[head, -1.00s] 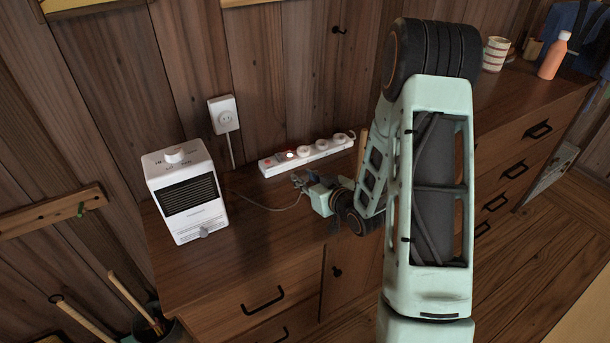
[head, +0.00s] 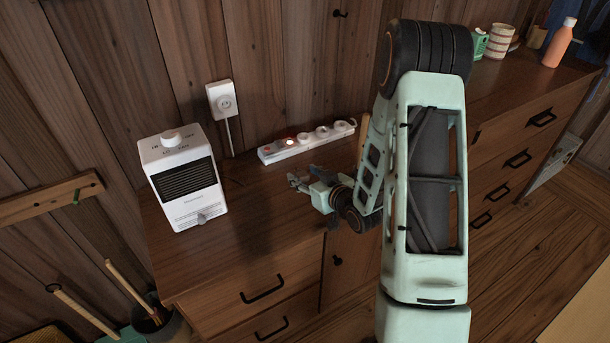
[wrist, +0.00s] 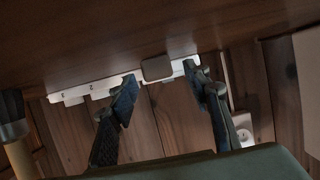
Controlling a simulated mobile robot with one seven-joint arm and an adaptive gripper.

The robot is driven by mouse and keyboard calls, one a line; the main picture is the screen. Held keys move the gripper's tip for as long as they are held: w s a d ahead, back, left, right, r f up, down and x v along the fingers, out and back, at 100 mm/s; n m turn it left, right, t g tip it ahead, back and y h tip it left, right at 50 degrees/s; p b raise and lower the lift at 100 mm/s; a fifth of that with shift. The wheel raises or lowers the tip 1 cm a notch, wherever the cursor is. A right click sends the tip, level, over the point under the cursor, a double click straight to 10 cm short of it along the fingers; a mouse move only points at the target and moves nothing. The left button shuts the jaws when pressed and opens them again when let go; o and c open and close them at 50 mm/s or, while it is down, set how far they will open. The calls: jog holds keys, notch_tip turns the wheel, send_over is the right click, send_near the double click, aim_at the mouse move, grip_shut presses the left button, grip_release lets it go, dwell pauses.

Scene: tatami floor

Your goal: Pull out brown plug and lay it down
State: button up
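A small brown block, which looks like the brown plug (wrist: 157,68), shows against the white power strip (wrist: 98,90) in the wrist view. It lies just beyond and between my fingertips, with gaps on both sides. My gripper (wrist: 160,82) is open and empty. In the head view my gripper (head: 297,182) hangs low over the cabinet top, in front of the power strip (head: 268,153). I cannot make out the brown plug clearly in the head view. The strip has a lit red light near its left end and several round sockets.
A white heater (head: 187,185) stands on the cabinet top (head: 250,215) left of my gripper. A wall outlet (head: 223,101) is behind it. A wooden handle-like piece (head: 364,128) stands near the strip's right end. Cups and an orange bottle (head: 559,45) are at the far right.

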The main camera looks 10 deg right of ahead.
jog(key=shift+s, duration=0.1)
jog(key=v, duration=0.7)
jog(key=shift+s+d+r, duration=0.1)
jog(key=shift+s+r, duration=0.05)
dwell(0.5)
